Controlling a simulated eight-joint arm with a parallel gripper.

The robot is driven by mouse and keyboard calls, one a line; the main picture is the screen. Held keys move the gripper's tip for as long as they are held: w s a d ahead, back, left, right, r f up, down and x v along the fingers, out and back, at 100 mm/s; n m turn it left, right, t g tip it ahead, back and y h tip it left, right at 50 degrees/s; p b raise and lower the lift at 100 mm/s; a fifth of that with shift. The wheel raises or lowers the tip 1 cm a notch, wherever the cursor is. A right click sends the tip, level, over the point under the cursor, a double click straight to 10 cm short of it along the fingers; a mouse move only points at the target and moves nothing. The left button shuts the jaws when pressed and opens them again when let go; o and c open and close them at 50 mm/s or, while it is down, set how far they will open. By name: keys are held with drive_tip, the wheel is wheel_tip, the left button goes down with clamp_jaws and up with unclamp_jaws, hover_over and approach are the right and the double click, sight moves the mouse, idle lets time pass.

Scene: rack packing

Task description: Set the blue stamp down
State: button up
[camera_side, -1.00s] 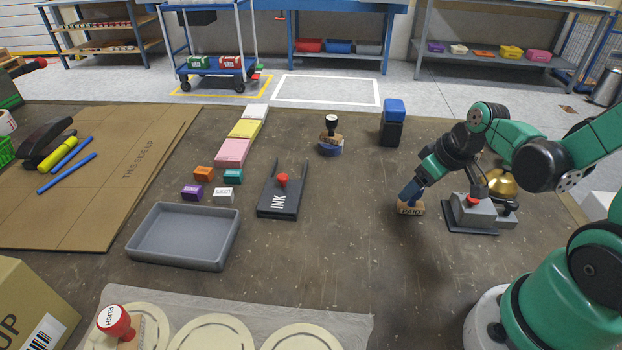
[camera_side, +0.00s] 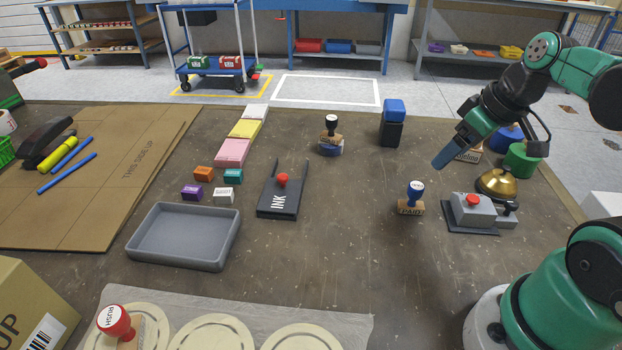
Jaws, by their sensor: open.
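The blue stamp (camera_side: 413,192) stands upright on the bare table, its blue knob on top and its wooden block marked PAID at the bottom. My gripper (camera_side: 436,164) is above and to the right of it, apart from it and empty. The fingers look blue-grey and point down to the left; the gap between them is hard to see from this side.
A grey device with a red button (camera_side: 472,209) and a brass bell (camera_side: 496,183) stand right of the stamp. A wooden-based stamp (camera_side: 467,155) and a green round object (camera_side: 522,160) are behind my gripper. The table between is clear.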

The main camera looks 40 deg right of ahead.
drive_tip(key=w+a+t, duration=0.2)
drive_tip(key=w+a, duration=0.3)
drive_tip(key=a, duration=0.4)
drive_tip(key=shift+t, duration=0.4)
